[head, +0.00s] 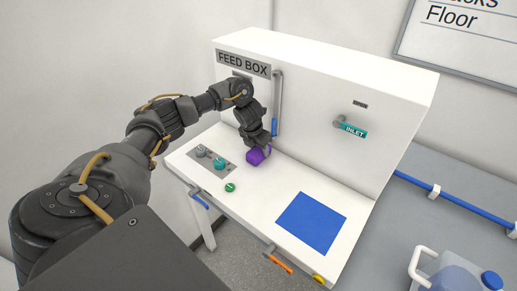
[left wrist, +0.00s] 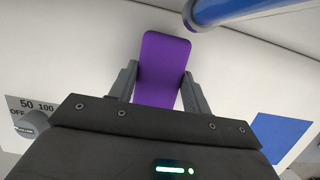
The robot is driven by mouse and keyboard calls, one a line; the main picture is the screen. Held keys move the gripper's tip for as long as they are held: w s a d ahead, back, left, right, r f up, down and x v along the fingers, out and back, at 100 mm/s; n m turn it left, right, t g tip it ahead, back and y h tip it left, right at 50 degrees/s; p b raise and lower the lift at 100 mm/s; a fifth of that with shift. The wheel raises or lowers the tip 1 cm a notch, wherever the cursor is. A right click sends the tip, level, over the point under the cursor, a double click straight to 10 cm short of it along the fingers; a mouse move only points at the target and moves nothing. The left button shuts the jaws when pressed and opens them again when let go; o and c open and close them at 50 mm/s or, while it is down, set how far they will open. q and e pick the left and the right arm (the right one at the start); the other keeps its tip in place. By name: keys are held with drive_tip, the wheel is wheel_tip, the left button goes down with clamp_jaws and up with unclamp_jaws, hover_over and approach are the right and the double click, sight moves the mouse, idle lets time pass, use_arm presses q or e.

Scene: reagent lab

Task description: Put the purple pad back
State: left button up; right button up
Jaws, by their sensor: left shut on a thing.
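The purple pad (head: 258,155) is at the tip of my left gripper (head: 262,143), at the back of the white feed box's ledge. In the left wrist view the purple pad (left wrist: 162,70) sits between the two dark fingers of my left gripper (left wrist: 159,88), which is shut on it. I cannot tell whether the pad touches the ledge. A blue square (head: 311,223) lies flat on the right part of the ledge; it also shows in the left wrist view (left wrist: 279,137). My right gripper is not in view.
The feed box (head: 330,75) rises behind the ledge, with a vertical blue-ended tube (head: 276,105) close to my gripper and a teal inlet handle (head: 351,129). Knobs (head: 219,162) and a green button (head: 230,187) are at left. A jug (head: 455,275) stands at lower right.

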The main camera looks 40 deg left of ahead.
sight(258, 150)
use_arm(q)
drive_tip(key=o, duration=0.6)
drive_tip(key=shift+f, duration=0.1)
drive_tip(key=o, duration=0.3)
drive_tip(key=shift+o, duration=0.2)
drive_tip(key=shift+r, duration=0.35)
drive_tip(key=v, duration=0.2)
drive_tip(key=shift+r, duration=0.3)
drive_tip(key=p+v, duration=0.2)
drive_tip(key=v, duration=0.7)
drive_tip(key=shift+s, duration=0.15)
